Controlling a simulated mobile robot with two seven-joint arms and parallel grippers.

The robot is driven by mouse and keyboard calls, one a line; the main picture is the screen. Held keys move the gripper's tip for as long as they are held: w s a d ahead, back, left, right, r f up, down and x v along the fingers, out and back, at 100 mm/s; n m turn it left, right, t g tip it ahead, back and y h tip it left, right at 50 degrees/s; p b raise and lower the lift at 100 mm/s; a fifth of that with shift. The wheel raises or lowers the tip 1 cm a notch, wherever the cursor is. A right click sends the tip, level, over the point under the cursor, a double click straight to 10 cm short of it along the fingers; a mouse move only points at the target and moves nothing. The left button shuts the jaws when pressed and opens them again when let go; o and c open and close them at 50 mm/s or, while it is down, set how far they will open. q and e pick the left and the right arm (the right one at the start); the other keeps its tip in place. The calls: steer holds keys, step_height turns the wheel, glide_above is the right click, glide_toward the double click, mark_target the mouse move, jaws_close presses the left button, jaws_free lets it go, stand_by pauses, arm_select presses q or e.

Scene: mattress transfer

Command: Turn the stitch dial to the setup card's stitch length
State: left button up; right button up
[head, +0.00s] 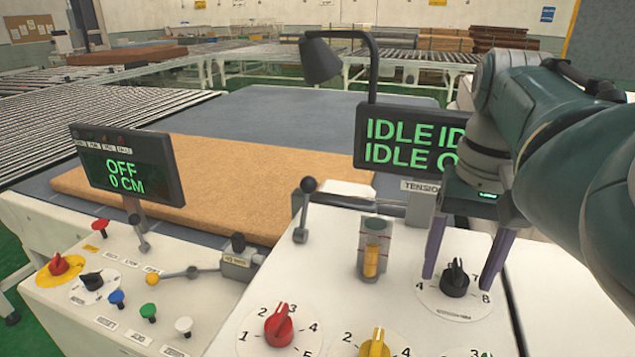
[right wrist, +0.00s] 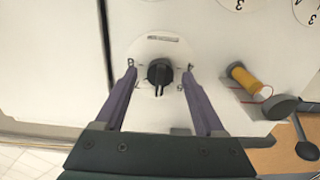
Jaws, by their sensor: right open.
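A black dial (head: 455,279) sits on a round white number plate at the right of the white console. The numbers 4, 7 and 8 show on it, and its small label cannot be read. My right gripper (head: 458,283) is open, with one purple finger on each side of the dial. In the right wrist view the black dial (right wrist: 159,72) lies between the open fingertips (right wrist: 158,76), with a gap on both sides. I cannot make out a readable setup card. My left gripper is not in view.
A red dial (head: 279,326) and a yellow dial (head: 375,345) are in front. A yellow thread spool (head: 371,262) and a black-knobbed lever (head: 303,208) stand left of the black dial. Screens read "OFF 0 CM" (head: 125,172) and "IDLE" (head: 400,143). A tan mattress panel (head: 250,185) lies behind.

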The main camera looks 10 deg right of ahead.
steer(key=shift+f, duration=0.15)
jaws_close()
stand_by(0.5)
